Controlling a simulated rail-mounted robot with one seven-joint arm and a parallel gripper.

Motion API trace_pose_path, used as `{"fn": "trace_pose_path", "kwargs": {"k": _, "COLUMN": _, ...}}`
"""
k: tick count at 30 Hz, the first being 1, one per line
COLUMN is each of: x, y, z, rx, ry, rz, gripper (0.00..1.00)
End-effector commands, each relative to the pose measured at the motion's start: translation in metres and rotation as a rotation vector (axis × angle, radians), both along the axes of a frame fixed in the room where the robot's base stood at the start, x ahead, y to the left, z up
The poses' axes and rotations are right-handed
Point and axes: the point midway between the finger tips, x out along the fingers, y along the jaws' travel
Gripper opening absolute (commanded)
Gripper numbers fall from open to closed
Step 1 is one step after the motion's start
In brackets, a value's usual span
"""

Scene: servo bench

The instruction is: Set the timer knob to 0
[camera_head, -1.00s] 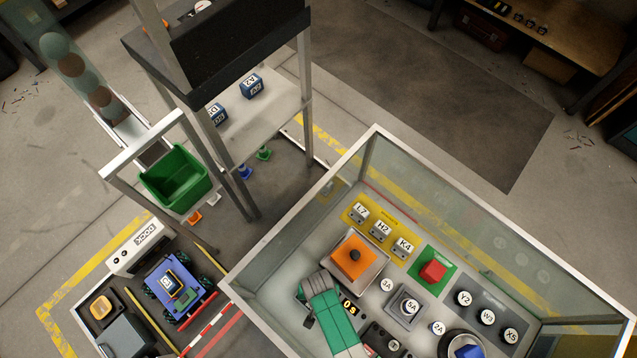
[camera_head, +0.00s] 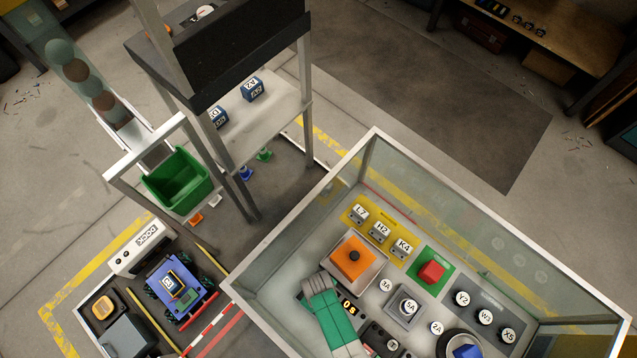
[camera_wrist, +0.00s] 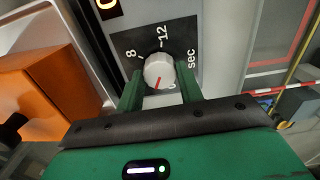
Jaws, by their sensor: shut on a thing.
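The timer knob (camera_wrist: 157,70) is a pale grey round knob with a red pointer line, on a black dial plate (camera_wrist: 128,46) marked 8, 12 and sec. The pointer aims down toward my palm in the wrist view; a mark beside it is partly hidden. My gripper (camera_wrist: 160,84) has its two green fingers on either side of the knob, shut on it. In the head view my green gripper body (camera_head: 330,312) covers the knob. A red-lit display (camera_head: 348,306) beside it seems to read 0 s; only part of it (camera_wrist: 106,4) shows in the wrist view.
An orange block with a black knob (camera_head: 353,256) stands close to my gripper. A red button on green (camera_head: 431,272), several labelled knobs and a grey button box (camera_head: 405,306) share the panel. Clear walls with a pale frame (camera_head: 300,205) enclose it.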

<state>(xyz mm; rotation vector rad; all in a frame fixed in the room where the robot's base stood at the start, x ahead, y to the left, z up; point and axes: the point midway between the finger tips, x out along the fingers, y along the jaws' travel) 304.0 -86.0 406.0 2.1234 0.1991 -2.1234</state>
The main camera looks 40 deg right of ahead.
Motion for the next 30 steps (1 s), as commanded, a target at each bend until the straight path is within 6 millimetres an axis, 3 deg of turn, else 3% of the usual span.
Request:
{"fn": "trace_pose_path", "kwargs": {"k": 15, "x": 0.0005, "y": 0.0000, "z": 0.0005, "rx": -0.001, "ry": 0.000, "rz": 0.470, "gripper": 0.14}}
{"fn": "trace_pose_path", "kwargs": {"k": 30, "x": 0.0005, "y": -0.0001, "z": 0.0004, "rx": -0.001, "ry": -0.001, "rz": 0.732, "gripper": 0.14}}
